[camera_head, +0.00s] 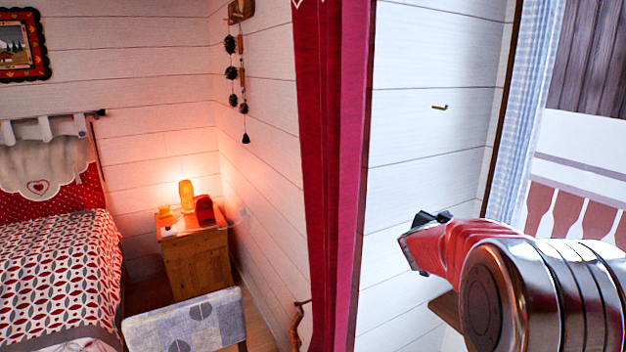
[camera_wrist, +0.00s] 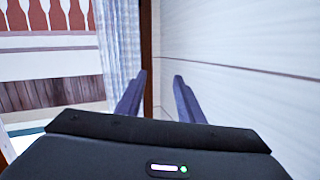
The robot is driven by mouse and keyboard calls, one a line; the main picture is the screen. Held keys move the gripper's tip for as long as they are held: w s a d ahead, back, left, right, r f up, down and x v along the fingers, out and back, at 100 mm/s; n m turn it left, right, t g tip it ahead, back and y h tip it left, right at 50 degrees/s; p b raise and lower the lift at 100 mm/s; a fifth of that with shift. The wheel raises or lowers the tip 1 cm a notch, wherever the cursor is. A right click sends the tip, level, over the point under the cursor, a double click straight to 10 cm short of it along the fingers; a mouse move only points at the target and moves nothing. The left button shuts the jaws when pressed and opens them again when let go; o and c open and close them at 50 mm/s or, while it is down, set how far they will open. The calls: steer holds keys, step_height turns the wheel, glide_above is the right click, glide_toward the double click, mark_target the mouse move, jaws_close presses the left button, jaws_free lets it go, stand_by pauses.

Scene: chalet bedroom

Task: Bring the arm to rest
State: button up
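My gripper (camera_head: 430,218) shows at the right of the head view, at the end of my red and silver arm. It is in the air in front of a white plank wall (camera_head: 432,150). In the wrist view my gripper (camera_wrist: 159,76) has its two dark fingers apart with nothing between them. The white wall (camera_wrist: 235,50) fills the right of that view. I cannot tell how far the fingertips are from it.
A window with a pale blue curtain (camera_head: 539,115) is right of my gripper. A dark red curtain (camera_head: 335,180) hangs to its left. Further left stand a wooden bedside table (camera_head: 196,265) with a glowing lamp (camera_head: 186,196), a bed (camera_head: 55,270) and a grey patterned seat (camera_head: 185,322).

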steer(key=s+a+f+n+y, duration=0.1)
steer(key=a+f+n+y, duration=0.1)
steer(key=a+y, duration=0.3)
steer(key=s+a+f+n+y, duration=0.2)
steer(key=a+f, duration=0.1)
steer(key=a, duration=0.4)
steer(key=s+a+f+n+g+y, duration=0.2)
steer(key=s+a+f+y, duration=0.15)
steer(key=s+a, duration=0.55)
steer(key=s+a+r+n+g, duration=0.1)
steer(key=s+n+g, duration=0.2)
steer(key=s, duration=3)
steer(key=shift+a+r+n+g, duration=0.15)
steer(key=shift+a+n+g, duration=0.25)
steer(key=shift+g, duration=0.3)
steer(key=shift+w, duration=0.1)
